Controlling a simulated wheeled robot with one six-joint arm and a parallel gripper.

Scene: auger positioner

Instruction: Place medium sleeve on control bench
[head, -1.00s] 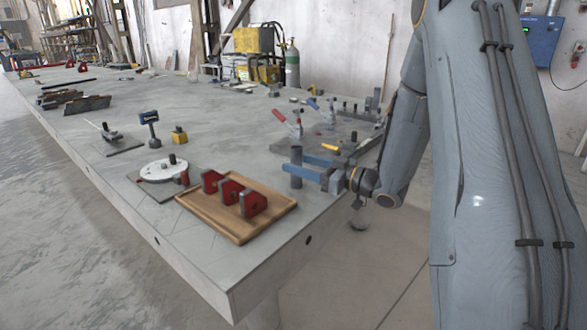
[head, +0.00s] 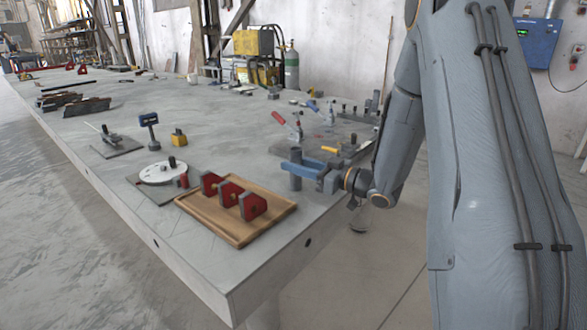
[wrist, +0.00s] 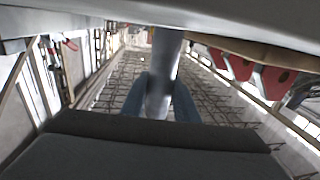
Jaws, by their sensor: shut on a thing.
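A grey upright cylinder, which looks like the medium sleeve (head: 295,184), is at the near right part of the long grey bench (head: 205,245), right of the wooden tray. My gripper (head: 296,168) has blue fingers shut on it from the right, low over the bench top. In the wrist view the sleeve (wrist: 164,70) sits between the blue fingertips (wrist: 160,103), and its far end reaches the pale bench surface (wrist: 230,12). I cannot tell for sure whether its base touches the bench. No label shows its size.
The wooden tray (head: 205,222) holds red blocks (head: 230,193). A white round dial (head: 163,173) is behind it. A plate with red-handled clamps (head: 296,128) lies behind my gripper. A yellow block (head: 179,138) and a blue-topped post (head: 149,128) stand farther left. Bare bench lies in the middle.

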